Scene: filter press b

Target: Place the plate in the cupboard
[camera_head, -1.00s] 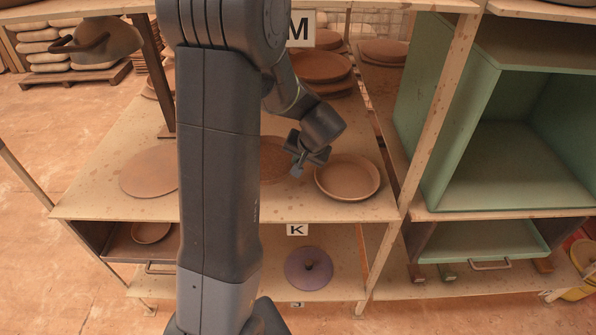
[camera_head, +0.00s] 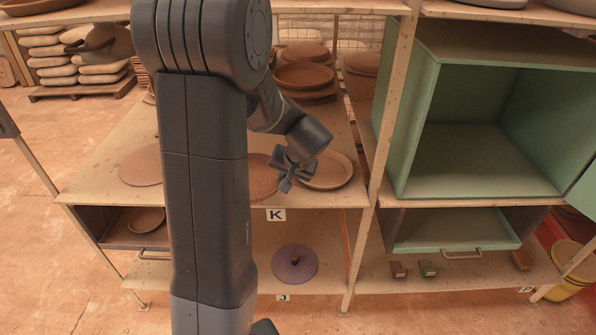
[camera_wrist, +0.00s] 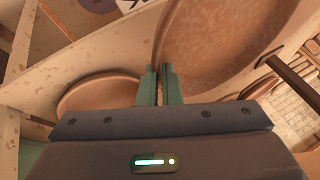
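The brown speckled plate (camera_head: 262,181) is partly hidden behind my arm in the head view, at the front of the middle shelf. In the wrist view the plate (camera_wrist: 222,38) is large and close, and its rim runs down between the green fingers. My gripper (camera_wrist: 161,72) appears shut on that rim. In the head view my gripper (camera_head: 288,184) is at the plate's right side. The green cupboard (camera_head: 408,120) stands to the right, its front open and its inside empty where visible. A green panel, perhaps its door, shows at the right edge.
A shallow round dish (camera_head: 330,172) sits on the shelf (camera_head: 105,180) right of my gripper. A flat brown disc (camera_head: 141,166) lies at left, and stacked plates (camera_head: 303,77) stand behind. A wooden post (camera_head: 391,110) separates the shelf from the cupboard. A purple lid (camera_head: 294,264) lies below.

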